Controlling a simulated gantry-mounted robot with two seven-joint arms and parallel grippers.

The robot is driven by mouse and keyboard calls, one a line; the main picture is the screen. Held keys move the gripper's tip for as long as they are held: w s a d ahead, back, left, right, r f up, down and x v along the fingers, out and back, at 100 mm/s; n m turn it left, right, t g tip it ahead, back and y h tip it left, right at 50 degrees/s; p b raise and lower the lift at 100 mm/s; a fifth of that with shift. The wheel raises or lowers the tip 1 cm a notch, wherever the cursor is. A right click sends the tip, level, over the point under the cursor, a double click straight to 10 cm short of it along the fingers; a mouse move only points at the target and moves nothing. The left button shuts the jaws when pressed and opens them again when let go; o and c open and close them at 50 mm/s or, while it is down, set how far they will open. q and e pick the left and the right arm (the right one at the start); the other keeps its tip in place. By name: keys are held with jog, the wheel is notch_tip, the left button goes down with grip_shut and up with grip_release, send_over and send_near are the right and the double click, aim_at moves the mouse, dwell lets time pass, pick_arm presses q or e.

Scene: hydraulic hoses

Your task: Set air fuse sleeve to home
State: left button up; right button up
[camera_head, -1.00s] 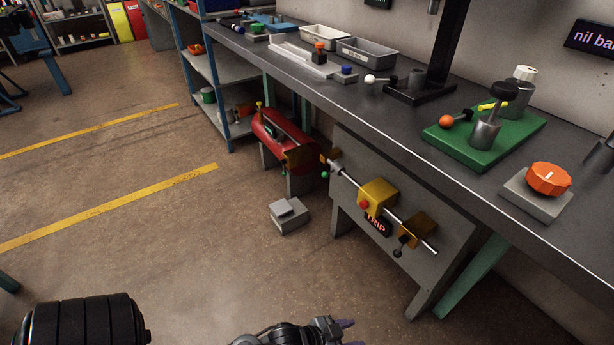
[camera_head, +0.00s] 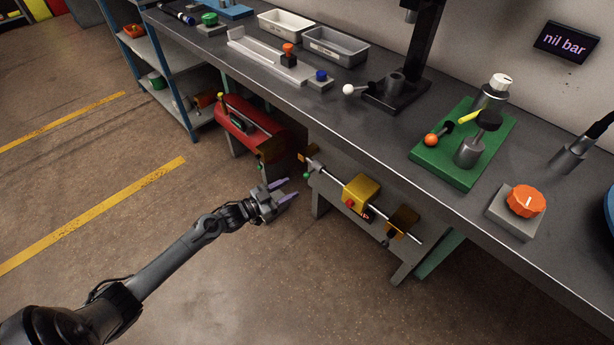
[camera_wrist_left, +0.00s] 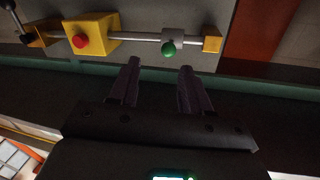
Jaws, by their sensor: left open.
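A metal rod (camera_head: 335,178) runs along the front of the low bench panel, through a yellow block (camera_head: 360,192) with a red button. In the left wrist view, a grey sleeve (camera_wrist_left: 173,37) with a green ball knob (camera_wrist_left: 168,49) sits on the rod, between the yellow block (camera_wrist_left: 98,32) and a small gold end block (camera_wrist_left: 212,44). The green knob (camera_head: 306,175) is tiny in the head view. My left gripper (camera_head: 288,190) is open and empty, just short of the rod. Its fingers (camera_wrist_left: 160,68) point toward the sleeve, apart from it. My right gripper is not in view.
The bench top (camera_head: 330,110) overhangs the rod. A red tank (camera_head: 250,130) stands left of it. A gold bracket (camera_head: 402,220) with a black-knobbed lever is at the rod's right end. The floor (camera_head: 220,290) in front is clear.

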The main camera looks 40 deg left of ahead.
aim_at(306, 177)
pick_arm(q)
jog(key=b+x, duration=0.1)
jog(key=x, duration=0.1)
jog(key=b+x, duration=0.1)
jog(key=x, duration=0.2)
jog(key=a+b+x, duration=0.1)
jog(key=b+x, duration=0.1)
jog(key=x, duration=0.1)
jog(key=shift+w+d, duration=0.1)
jog(key=shift+w, duration=0.15)
jog(key=shift+w+a+r, duration=0.2)
jog(key=shift+w, duration=0.15)
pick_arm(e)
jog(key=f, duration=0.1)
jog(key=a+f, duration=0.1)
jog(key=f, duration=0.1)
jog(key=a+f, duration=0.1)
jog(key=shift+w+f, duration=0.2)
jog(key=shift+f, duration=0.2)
pick_arm(q)
jog(key=shift+d, duration=0.1)
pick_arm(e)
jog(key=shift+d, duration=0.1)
pick_arm(q)
jog(key=shift+c, duration=1)
grip_shut()
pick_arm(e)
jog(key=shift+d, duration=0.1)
